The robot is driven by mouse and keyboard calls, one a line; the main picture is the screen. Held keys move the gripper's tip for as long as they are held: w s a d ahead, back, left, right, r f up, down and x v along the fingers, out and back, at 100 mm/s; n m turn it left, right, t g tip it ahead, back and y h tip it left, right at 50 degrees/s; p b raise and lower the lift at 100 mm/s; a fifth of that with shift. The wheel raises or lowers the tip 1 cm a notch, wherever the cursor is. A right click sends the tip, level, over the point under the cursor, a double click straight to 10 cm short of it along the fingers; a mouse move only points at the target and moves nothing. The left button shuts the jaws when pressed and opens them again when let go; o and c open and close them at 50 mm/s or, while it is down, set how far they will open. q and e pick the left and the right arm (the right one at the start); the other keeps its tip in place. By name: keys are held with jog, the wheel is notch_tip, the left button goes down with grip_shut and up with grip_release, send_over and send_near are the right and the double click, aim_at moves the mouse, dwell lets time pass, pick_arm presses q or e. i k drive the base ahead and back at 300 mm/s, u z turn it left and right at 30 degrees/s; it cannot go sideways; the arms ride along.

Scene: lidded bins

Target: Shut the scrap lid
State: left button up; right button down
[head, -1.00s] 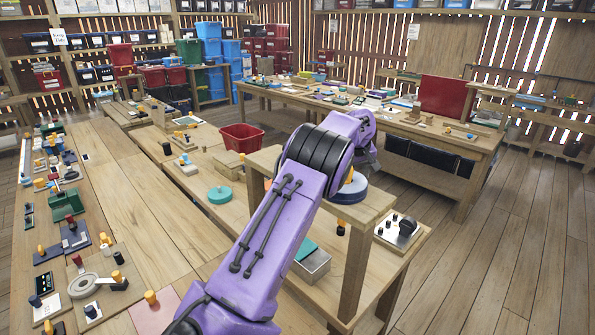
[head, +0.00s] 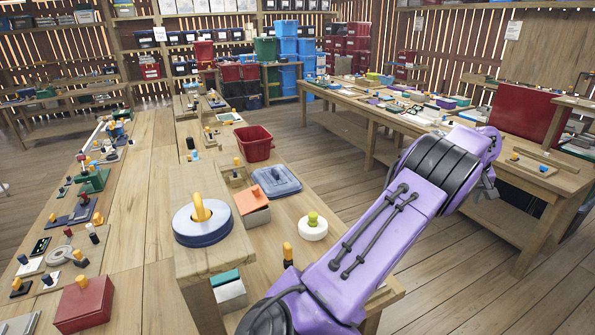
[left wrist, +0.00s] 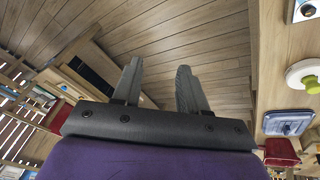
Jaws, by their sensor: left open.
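No readable label marks a scrap bin, so I cannot tell which lid is the scrap one. A round blue-and-white lid-like piece with a yellow handle (head: 201,225) lies on a raised wooden stand. Behind it are a box with an orange top (head: 251,199) and a flat blue-grey lid with a handle (head: 277,182), which also shows in the left wrist view (left wrist: 290,123). My left gripper (left wrist: 158,88) has its two fingers apart with nothing between them, over the floor and clear of the benches. In the head view it is partly hidden behind my purple wrist. My right gripper is not in view.
A red open bin (head: 254,145) stands on the middle bench. A white disc with a green knob (head: 313,226) lies near the bench's right side. A long bench (head: 400,124) with many small items stands at the right. Bare floor lies between the benches.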

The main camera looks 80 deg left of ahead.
aim_at(252, 198)
jog(key=u, duration=0.4)
jog(key=i, duration=1.1)
jog(key=u, duration=1.5)
jog(key=i, duration=0.75)
jog(key=u, duration=0.7)
